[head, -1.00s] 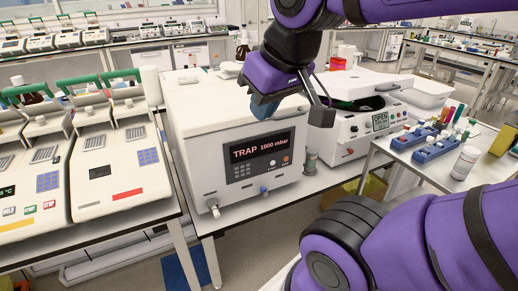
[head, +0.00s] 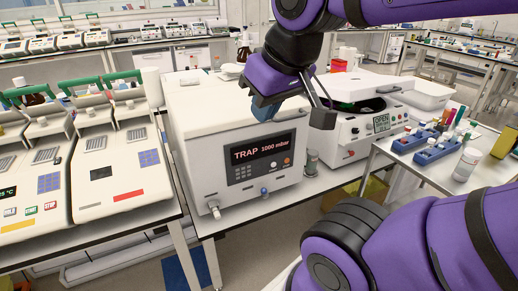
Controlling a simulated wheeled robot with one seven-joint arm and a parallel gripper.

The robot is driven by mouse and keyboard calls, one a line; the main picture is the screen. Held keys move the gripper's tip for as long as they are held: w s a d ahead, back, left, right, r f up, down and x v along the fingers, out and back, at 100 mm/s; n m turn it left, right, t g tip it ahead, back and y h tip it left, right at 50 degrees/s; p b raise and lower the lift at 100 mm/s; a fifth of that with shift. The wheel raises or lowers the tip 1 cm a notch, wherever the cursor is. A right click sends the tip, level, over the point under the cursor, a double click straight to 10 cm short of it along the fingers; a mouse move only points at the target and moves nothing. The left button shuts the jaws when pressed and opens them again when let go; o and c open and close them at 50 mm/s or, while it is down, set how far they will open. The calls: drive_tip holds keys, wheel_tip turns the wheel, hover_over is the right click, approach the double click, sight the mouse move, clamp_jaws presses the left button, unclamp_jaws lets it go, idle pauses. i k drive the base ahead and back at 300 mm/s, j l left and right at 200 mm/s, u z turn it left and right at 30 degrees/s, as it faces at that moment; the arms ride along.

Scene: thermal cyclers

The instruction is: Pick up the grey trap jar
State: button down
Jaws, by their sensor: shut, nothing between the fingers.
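The grey trap jar (head: 312,163) is a small grey cylinder. It stands upright on the bench, close by the right side of the white box whose display reads "TRAP 1000 mbar" (head: 240,150). My gripper (head: 323,96) is above the jar, in front of the gap between the white box and the machine to its right. Its dark fingers are shut and empty, apart from the jar. Part of the view behind them is hidden by my arm.
A white machine with an "OPEN" display (head: 352,130) stands right of the jar, its lid raised. A side table at right holds blue racks (head: 437,150) and a white bottle (head: 466,164). Thermal cyclers (head: 115,165) stand at left. Bench room in front of the jar is narrow.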

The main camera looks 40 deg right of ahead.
sight(312, 154)
drive_tip(key=z, duration=1.5)
drive_tip(key=i+l+u, duration=0.15)
drive_tip(key=i, duration=0.35)
drive_tip(key=i+l+u, duration=0.1)
drive_tip(key=i+l, duration=0.25)
drive_tip(key=i+l+u, duration=0.15)
drive_tip(key=i+l, duration=0.2)
drive_tip(key=i, duration=0.25)
